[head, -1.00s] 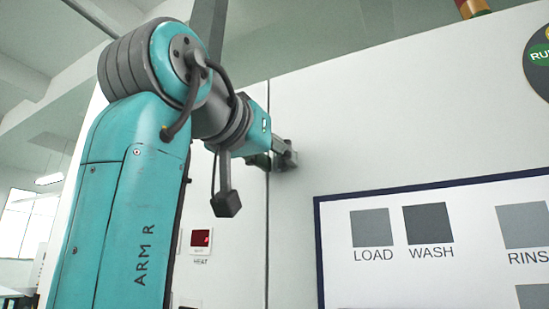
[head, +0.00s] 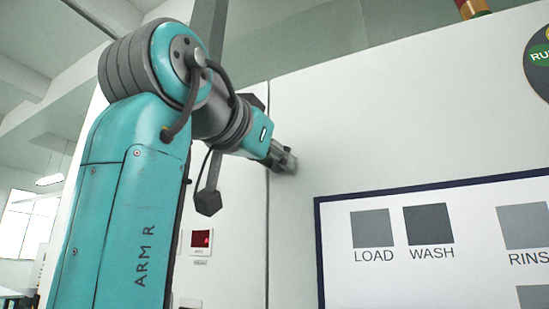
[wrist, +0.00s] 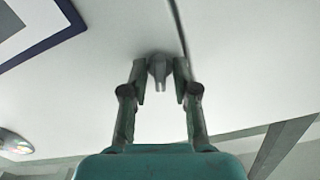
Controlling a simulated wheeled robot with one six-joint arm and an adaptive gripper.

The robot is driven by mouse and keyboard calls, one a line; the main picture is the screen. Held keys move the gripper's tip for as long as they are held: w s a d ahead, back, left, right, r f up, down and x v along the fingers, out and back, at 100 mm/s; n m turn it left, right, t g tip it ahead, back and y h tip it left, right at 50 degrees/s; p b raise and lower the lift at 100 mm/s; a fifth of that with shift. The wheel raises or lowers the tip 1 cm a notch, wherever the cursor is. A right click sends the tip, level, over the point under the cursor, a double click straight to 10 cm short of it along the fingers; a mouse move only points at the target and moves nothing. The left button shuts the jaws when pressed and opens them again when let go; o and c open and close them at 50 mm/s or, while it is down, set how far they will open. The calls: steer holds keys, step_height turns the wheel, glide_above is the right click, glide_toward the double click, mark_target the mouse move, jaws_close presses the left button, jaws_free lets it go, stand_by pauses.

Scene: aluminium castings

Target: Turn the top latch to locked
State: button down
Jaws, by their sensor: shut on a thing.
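The top latch (wrist: 159,70) is a small grey handle on the white panel, seen in the middle of the wrist view. My gripper (wrist: 160,82) has one finger on each side of it and is shut on it. In the head view my gripper (head: 286,160) is against the panel beside the dark vertical seam. There its fingers and wrist hide most of the latch, so I cannot tell its exact angle from that view.
The white panel has a dark vertical seam (head: 268,230). A dark-framed board (head: 317,240) with LOAD and WASH squares is to the right and below. A small red display (head: 201,238) is lower left of the seam. A round RUN sign (head: 541,57) is at the far right.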

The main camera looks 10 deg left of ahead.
steer(key=shift+m, duration=4.2)
steer(key=c, duration=1.2)
jaws_free()
steer(key=v, duration=1.2)
